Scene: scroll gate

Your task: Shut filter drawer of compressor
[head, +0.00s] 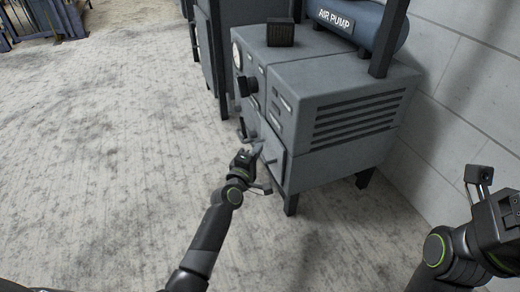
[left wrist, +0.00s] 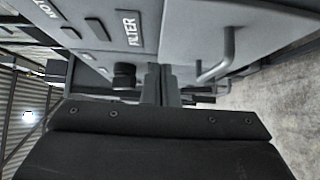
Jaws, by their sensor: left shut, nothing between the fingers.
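The compressor (head: 338,85) is a dark grey cabinet standing by the wall, with a blue tank marked AIR PUMP (head: 362,22) on top. My left gripper (head: 254,157) is shut and empty, low at the cabinet's front, beside a lighter grey panel (head: 273,160). In the left wrist view, a FILTER label (left wrist: 132,28) is on the front, left of a panel with a bar handle (left wrist: 215,62). My left fingers (left wrist: 163,85) point at the front between them; contact is unclear. How far the drawer stands out cannot be told. My right gripper (head: 480,180) is at the right edge, its jaws unclear.
A round gauge (head: 237,55) and a dark knob (head: 246,86) are on the compressor's front. Another dark cabinet (head: 210,40) stands behind it. A block wall (head: 465,80) closes off the right. The concrete floor (head: 110,150) to the left is clear.

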